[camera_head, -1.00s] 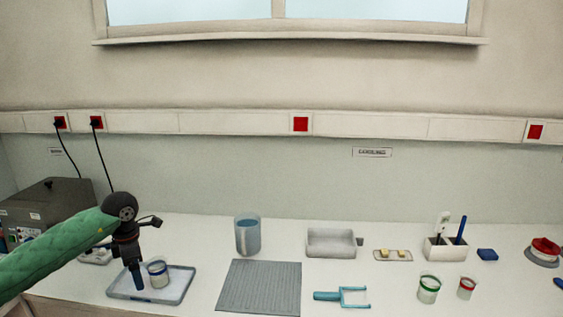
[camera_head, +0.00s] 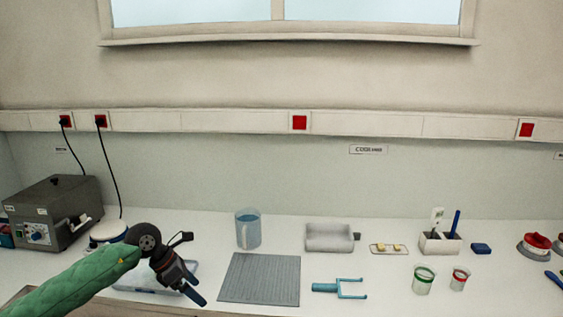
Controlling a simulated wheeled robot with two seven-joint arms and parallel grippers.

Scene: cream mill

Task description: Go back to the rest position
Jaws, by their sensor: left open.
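My left gripper (camera_head: 193,294) comes in from the lower left on its green-sleeved arm. It is open, with no object seen between its fingers, and it points down and to the right over the front right part of a shallow tray (camera_head: 128,287). The arm and gripper hide much of the tray. The beaker with the blue band is not visible now; whether it is behind the gripper I cannot tell. My right gripper is not in view.
Right of the tray lie a grey mat (camera_head: 260,279) and a blue fork-shaped tool (camera_head: 338,288), with a jug (camera_head: 248,230) behind. Green-banded (camera_head: 423,281) and red-banded (camera_head: 459,279) beakers stand at right. A grey machine (camera_head: 52,213) and a round white device (camera_head: 108,232) stand at left.

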